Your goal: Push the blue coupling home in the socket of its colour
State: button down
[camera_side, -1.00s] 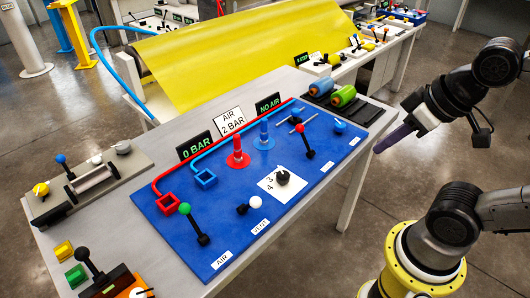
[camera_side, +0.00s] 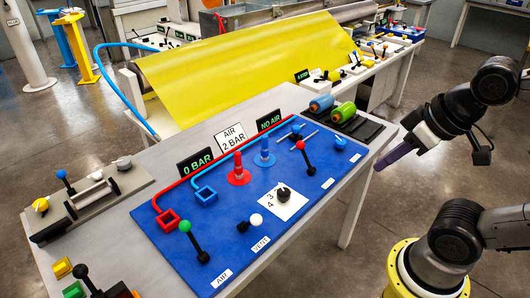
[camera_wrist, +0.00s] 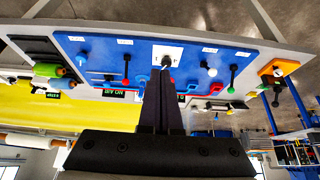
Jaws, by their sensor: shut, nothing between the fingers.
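The blue coupling (camera_side: 264,154) stands upright on a round blue base on the blue panel (camera_side: 230,240). The red coupling (camera_side: 239,172) stands to its left. The blue square socket (camera_side: 205,195) and the red square socket (camera_side: 168,218) sit on the panel further left, each joined to a line of its own colour. My gripper (camera_side: 379,167) is shut and empty, off the panel's right edge and well apart from the coupling.
Several levers stand on the panel, among them a green-knobbed one (camera_side: 185,227) and a red-knobbed one (camera_side: 300,146). A dial (camera_side: 283,195) is at its middle. Signs stand behind, including "NO AIR" (camera_side: 269,121). Rollers (camera_side: 343,112) lie at the table's right end.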

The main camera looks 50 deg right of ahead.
jog(key=c, duration=1.5)
grip_release()
jog(key=shift+c, duration=0.2)
jog(key=o, duration=1)
